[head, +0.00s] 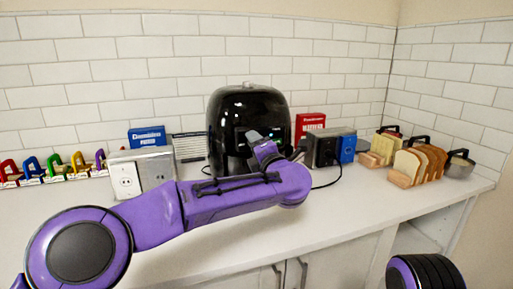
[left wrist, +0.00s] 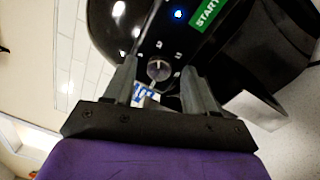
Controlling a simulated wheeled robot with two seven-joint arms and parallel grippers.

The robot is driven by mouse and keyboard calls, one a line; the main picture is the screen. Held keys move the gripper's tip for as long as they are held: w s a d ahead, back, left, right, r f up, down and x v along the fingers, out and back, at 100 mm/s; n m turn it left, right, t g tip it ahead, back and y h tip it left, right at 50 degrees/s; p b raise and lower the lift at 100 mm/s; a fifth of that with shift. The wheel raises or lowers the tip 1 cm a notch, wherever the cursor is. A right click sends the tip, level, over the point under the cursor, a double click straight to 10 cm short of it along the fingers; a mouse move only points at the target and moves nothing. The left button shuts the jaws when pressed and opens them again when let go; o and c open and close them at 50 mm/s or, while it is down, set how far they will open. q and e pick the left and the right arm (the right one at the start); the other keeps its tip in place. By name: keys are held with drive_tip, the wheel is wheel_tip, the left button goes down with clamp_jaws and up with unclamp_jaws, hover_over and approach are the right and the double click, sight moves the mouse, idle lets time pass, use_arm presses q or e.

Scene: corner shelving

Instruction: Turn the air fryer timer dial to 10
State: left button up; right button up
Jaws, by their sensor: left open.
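The black air fryer (head: 250,115) stands on the counter against the tiled wall. In the left wrist view its front panel (left wrist: 215,62) shows a round grey dial (left wrist: 158,69) with small marks around it, a lit blue light and a green START label (left wrist: 205,14). My left gripper (left wrist: 160,85) is open, with one finger on each side of the dial; I cannot tell whether they touch it. In the head view my left gripper (head: 262,142) is at the fryer's front and hides the dial. The number the dial points to is too small to read. My right gripper is not in view.
A white outlet box (head: 125,178) stands left of the fryer, and a dark box (head: 325,148) with a black cord stands right. Bread slices (head: 407,166) in a rack are further right. The front counter (head: 300,225) is clear.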

use_arm(q)
drive_tip(key=b+v, duration=0.2)
drive_tip(key=v, duration=0.8)
drive_tip(key=shift+s, duration=0.25)
drive_tip(key=shift+d+f, duration=0.1)
drive_tip(key=shift+f, duration=0.05)
